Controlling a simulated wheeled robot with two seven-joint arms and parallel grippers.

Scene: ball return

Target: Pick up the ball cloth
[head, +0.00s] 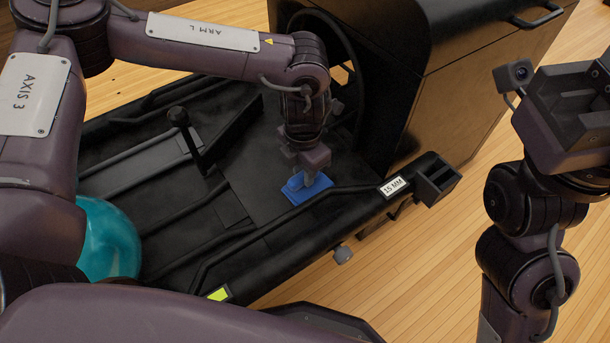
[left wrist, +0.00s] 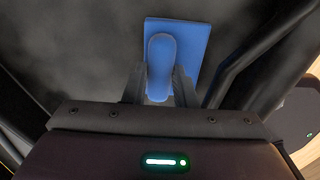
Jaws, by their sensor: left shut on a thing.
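The ball cloth (head: 316,192) is a blue flat piece with a raised, rounded ridge on top. It lies on the black deck of the ball return (head: 260,160), near its front rail. My left gripper (head: 306,178) points down at it and is shut on the ridge. In the left wrist view the cloth (left wrist: 193,45) shows between and beyond the two fingers of my left gripper (left wrist: 159,80), which sit on either side of the ridge. My right gripper (head: 575,112) is at the right edge, away from the cloth, and its fingers do not show clearly.
A teal ball (head: 108,240) sits at the left, partly behind my left arm. A black lever (head: 186,135) stands on the deck. A small black holder (head: 437,180) sits beside the "15 MM" label. Wood floor lies right of the machine.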

